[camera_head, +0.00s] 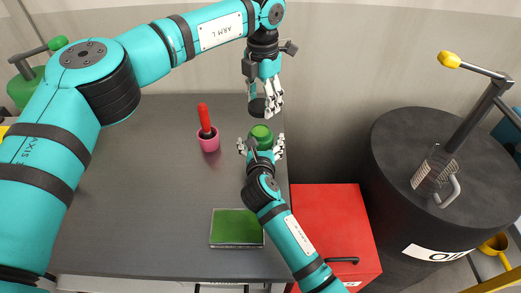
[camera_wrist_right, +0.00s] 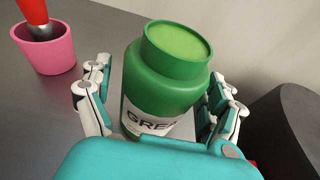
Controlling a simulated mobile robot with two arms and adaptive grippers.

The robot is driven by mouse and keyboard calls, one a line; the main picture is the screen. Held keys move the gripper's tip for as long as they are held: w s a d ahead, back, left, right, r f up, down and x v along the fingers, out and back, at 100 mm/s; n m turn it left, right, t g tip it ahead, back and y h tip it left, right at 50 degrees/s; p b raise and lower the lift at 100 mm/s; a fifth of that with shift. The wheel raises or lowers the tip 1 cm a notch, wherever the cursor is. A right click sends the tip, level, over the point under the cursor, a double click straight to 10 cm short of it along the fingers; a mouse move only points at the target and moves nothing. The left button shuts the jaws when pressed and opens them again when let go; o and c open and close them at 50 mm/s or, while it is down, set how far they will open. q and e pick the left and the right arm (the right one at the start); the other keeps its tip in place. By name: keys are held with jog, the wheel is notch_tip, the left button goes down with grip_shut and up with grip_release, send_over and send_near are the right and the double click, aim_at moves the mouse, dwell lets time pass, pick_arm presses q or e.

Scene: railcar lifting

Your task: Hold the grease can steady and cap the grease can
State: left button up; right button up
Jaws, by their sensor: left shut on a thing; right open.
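The green grease can (camera_head: 261,132) stands upright near the right edge of the grey table. The right wrist view shows its label and wide neck, with a light green surface inside the rim (camera_wrist_right: 178,45). My right gripper (camera_head: 261,147) is open, its fingers on either side of the can; I cannot tell whether they touch it. My left gripper (camera_head: 265,100) is above and behind the can in the head view, shut on a dark round piece, apparently the cap (camera_head: 257,107). The cap is apart from the can and partly hidden by the fingers.
A pink cup (camera_head: 209,145) with a red-handled tool (camera_head: 204,117) stands left of the can. A green pad (camera_head: 236,228) lies near the table's front. A red cabinet (camera_head: 325,215) and a large black drum (camera_head: 400,160) stand to the right. The table's middle is clear.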

aim_at(262, 129)
jog(key=c, duration=1.8)
pick_arm(q)
jog(key=shift+f, duration=2.5)
jog(key=shift+f, duration=0.85)
jog(key=shift+f, duration=0.6)
